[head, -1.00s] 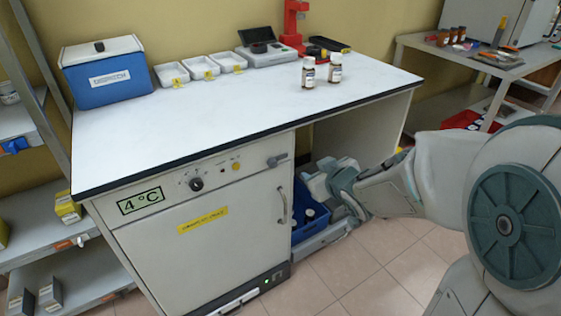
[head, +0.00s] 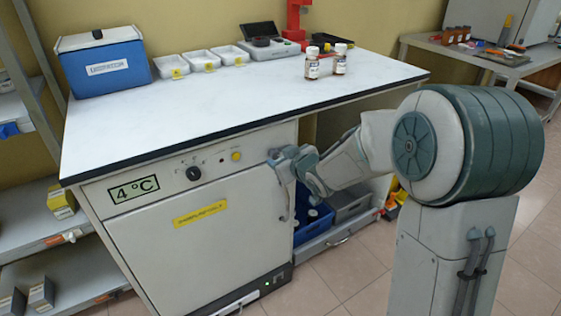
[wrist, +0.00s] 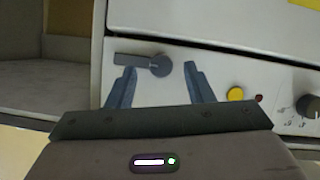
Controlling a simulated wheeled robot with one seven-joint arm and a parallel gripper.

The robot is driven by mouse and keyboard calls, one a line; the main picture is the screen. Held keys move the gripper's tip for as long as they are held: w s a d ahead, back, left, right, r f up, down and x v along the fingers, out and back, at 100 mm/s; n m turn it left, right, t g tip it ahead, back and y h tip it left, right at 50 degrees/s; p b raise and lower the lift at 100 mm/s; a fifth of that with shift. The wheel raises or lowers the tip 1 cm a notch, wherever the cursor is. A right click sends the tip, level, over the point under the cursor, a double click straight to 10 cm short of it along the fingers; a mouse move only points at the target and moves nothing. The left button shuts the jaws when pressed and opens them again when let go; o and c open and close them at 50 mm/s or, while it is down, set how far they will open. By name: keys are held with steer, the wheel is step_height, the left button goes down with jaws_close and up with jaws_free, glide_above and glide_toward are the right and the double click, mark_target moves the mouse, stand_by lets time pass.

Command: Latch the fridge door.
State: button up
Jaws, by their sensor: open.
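The fridge door (head: 235,235) stands below the counter and looks shut against its frame, with a vertical handle (head: 284,205) near its right edge. The latch (wrist: 141,60) is a grey turning lever on the front panel above the door. In the wrist view, which looks upside down, its bar lies nearly level and points left from a round hub. My gripper (wrist: 160,68) is open, with its two fingers either side of the hub; contact cannot be told. In the head view my gripper (head: 276,155) is at the panel's right end and hides the latch.
The panel also carries a black knob (head: 193,173) and a yellow button (head: 236,156). Blue and grey bins (head: 350,200) stand right of the fridge, under the counter.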

steer(key=shift+x, duration=0.9)
steer(key=c, duration=1)
steer(key=shift+d, duration=0.15)
steer(key=shift+r, duration=0.1)
